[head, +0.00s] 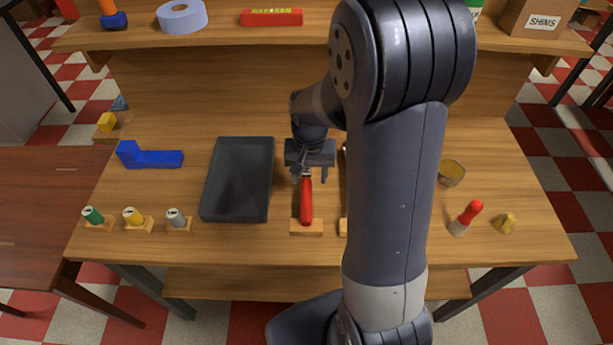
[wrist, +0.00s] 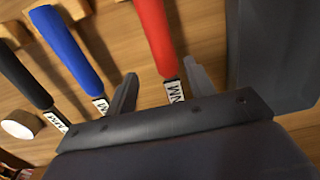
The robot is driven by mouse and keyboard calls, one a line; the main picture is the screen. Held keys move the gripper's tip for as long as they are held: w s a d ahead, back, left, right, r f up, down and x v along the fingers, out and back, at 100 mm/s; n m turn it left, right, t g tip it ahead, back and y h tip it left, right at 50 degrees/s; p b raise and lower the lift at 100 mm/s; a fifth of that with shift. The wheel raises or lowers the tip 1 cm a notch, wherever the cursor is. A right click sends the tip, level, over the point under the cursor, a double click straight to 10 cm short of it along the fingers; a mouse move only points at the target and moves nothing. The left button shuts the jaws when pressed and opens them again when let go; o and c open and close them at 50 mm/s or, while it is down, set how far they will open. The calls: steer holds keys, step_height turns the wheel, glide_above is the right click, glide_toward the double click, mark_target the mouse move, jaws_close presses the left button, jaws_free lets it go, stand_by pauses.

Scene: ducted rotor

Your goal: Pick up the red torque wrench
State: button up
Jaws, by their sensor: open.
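The red torque wrench (head: 306,203) lies on the wooden bench, its red handle resting on a small wooden block and pointing to the bench's front edge. In the wrist view its red handle (wrist: 156,35) and white label show between the two fingers. My gripper (head: 309,175) is open above the wrench's far end, and its fingers (wrist: 158,85) stand either side of the shaft without closing on it. The wrench's head is hidden under the gripper. A blue-handled wrench (wrist: 68,50) and a black-handled wrench (wrist: 22,78) lie beside it in the wrist view.
A dark tray (head: 210,207) lies left of the red wrench. Several small capped cylinders, including a green one (head: 93,215), stand at the front left. A blue bracket (head: 150,157) lies behind them.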

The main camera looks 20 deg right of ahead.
mark_target(306, 186)
steer(key=shift+s+a+f+p, duration=0.1)
steer(key=shift+a+f+p, duration=0.05)
steer(key=shift+f, duration=0.75)
steer(key=shift+a+f+p, duration=0.15)
steer(key=shift+f+p, duration=0.05)
steer(key=shift+f, duration=0.7)
steer(key=shift+s+a+f+p, duration=0.1)
steer(key=shift+a+f+p, duration=0.05)
steer(key=shift+f, duration=0.75)
steer(key=shift+c, duration=0.4)
jaws_close()
